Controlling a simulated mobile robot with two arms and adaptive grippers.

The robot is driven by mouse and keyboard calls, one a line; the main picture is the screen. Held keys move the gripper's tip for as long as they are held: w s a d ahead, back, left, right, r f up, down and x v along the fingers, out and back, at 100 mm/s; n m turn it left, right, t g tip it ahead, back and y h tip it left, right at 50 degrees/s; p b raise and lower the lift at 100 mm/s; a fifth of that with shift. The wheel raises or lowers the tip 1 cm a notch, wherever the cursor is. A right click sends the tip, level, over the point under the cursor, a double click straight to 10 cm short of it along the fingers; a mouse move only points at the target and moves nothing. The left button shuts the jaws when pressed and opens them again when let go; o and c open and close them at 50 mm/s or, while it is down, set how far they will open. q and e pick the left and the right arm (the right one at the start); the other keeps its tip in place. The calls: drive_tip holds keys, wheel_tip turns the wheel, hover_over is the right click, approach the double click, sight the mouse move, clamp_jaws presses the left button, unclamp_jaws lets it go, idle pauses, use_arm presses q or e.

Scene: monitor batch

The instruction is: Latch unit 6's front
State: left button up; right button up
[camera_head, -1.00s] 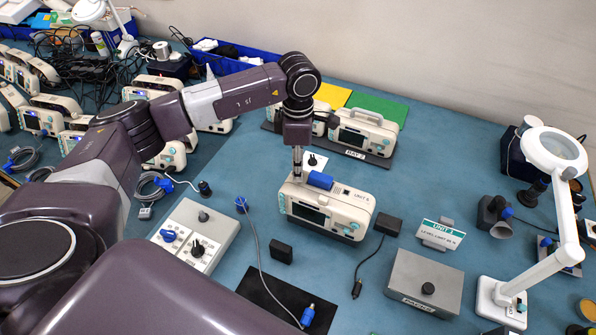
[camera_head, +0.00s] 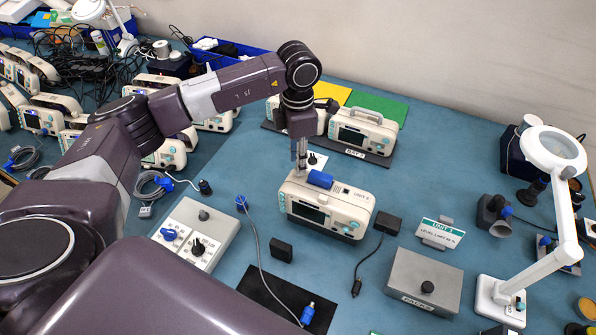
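A cream monitor (camera_head: 328,207) with a dark screen stands upright in the middle of the blue table. Its top label reads UNIT and a digit too small to be sure of. A blue block (camera_head: 320,179) sits on its top edge. My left gripper (camera_head: 300,172) points straight down at the left end of the monitor's top, just left of the blue block. Its fingers look close together with nothing between them; I cannot tell whether the tips touch the casing. The latch itself is not clearly visible. My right gripper is out of view.
A control box (camera_head: 217,222) with knobs is to the left. Another monitor (camera_head: 363,133) stands behind. A cable (camera_head: 260,252) lies in front.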

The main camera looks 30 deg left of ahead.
use_arm(q)
drive_tip(key=shift+f+b, duration=1.1)
drive_tip(key=shift+f, duration=0.2)
drive_tip(key=shift+c, duration=0.3)
